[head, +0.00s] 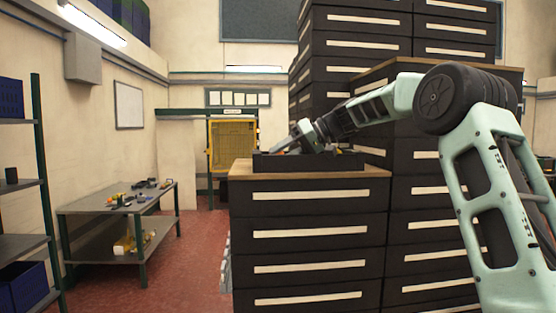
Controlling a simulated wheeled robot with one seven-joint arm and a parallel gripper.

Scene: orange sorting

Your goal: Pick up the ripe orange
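My gripper (293,146) is at the end of my pale green arm, low over a dark tray (310,162) on top of a drawer cabinet. A small patch of orange colour (280,152) shows at the tray's left part, close to the gripper's tip. It is too small to tell whether it is an orange or how ripe it is. The tray's front wall hides most of what lies inside. I cannot tell whether the fingers are open, shut or touching anything.
The tray stands on the wooden top (245,169) of the black drawer cabinet (309,235). Taller drawer cabinets (352,45) rise behind and to the right. A metal workbench (120,200) with small items stands at left, beside a shelf (22,183). Red floor (200,255) is clear between.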

